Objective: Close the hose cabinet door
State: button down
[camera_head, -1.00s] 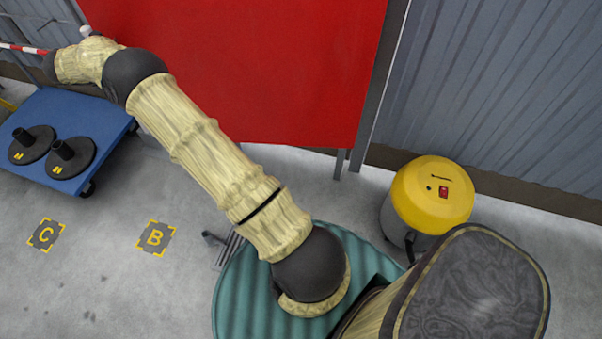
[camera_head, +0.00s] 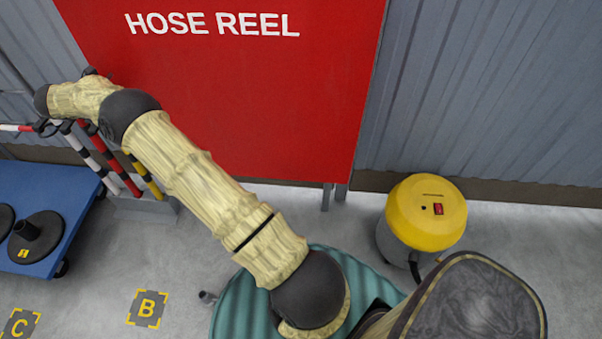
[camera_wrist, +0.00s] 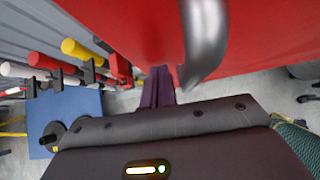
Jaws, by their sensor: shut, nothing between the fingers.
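The hose cabinet's red front panel (camera_head: 240,100) with white "HOSE REEL" lettering fills the upper middle of the head view. I cannot tell how far its door stands open. In the wrist view the red panel (camera_wrist: 255,40) runs across the top and right, with a curved silver handle (camera_wrist: 203,40) on it. My gripper (camera_wrist: 160,85) shows as dark purple fingers, shut and empty, just below and left of the handle's end. I cannot tell if they touch the panel. In the head view my arm reaches to the panel's left edge, and the fingers are not clearly seen.
A yellow-topped drum (camera_head: 426,215) stands right of the cabinet. A blue cart (camera_head: 75,205) with black bases is at left, beside a rack of striped posts (camera_head: 110,160). Floor mark B (camera_head: 148,308) lies on clear concrete. A corrugated wall (camera_head: 480,90) is behind.

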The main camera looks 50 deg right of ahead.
jog(key=shift+w+d+r, duration=0.15)
jog(key=shift+d+r, duration=0.1)
jog(key=shift+d, duration=0.3)
jog(key=shift+w+d+r, duration=0.1)
jog(key=shift+d+r, duration=0.1)
jog(key=shift+d, duration=0.3)
jog(key=s+a+r+b, duration=0.3)
jog(key=s+a+r, duration=0.3)
jog(key=a, duration=0.5)
jog(key=shift+s, duration=0.5)
jog(key=shift+w+r, duration=0.1)
jog(key=shift+r, duration=0.05)
